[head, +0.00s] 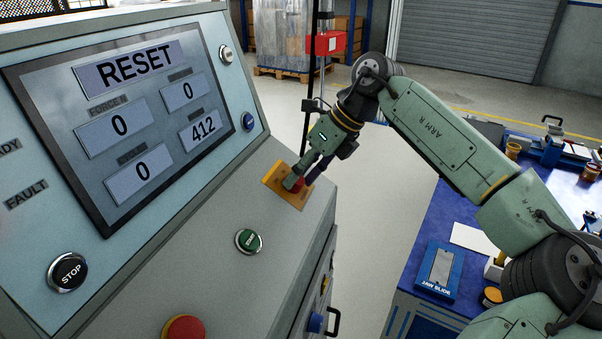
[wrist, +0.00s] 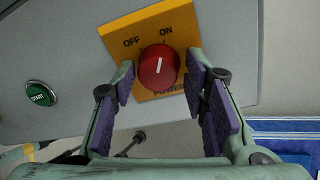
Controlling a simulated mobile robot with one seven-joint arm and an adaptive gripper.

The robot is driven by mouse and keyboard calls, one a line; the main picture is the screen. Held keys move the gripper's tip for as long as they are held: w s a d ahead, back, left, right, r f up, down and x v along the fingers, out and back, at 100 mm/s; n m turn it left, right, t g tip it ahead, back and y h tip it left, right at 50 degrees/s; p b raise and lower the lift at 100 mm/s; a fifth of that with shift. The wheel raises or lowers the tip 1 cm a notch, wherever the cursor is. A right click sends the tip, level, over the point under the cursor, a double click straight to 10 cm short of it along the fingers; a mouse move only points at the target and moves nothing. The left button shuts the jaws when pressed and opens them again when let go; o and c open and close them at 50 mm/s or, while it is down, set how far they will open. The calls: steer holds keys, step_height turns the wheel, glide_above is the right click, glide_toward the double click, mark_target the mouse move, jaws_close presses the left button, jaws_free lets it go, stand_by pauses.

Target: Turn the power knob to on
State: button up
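The red power knob (wrist: 158,66) sits on a yellow plate (wrist: 118,41) marked OFF, ON and POWER. In the wrist view its white mark points up, toward the ON label. My gripper (wrist: 158,76) has its purple-padded fingers on either side of the knob, with a narrow gap showing on each side. In the head view my gripper (head: 298,178) reaches down to the plate (head: 272,175) at the right end of the sloping panel. It hides most of the knob (head: 295,187) there.
A green START button (head: 248,241) and a red button (head: 185,328) are on the panel near the knob. The screen (head: 120,120) reads RESET, with zeros and 412. A black STOP button (head: 67,272) is at left. A blue bench (head: 455,215) stands right.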

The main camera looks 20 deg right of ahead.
steer(key=shift+o, duration=1.1)
steer(key=shift+a, duration=0.1)
steer(key=v, duration=1.2)
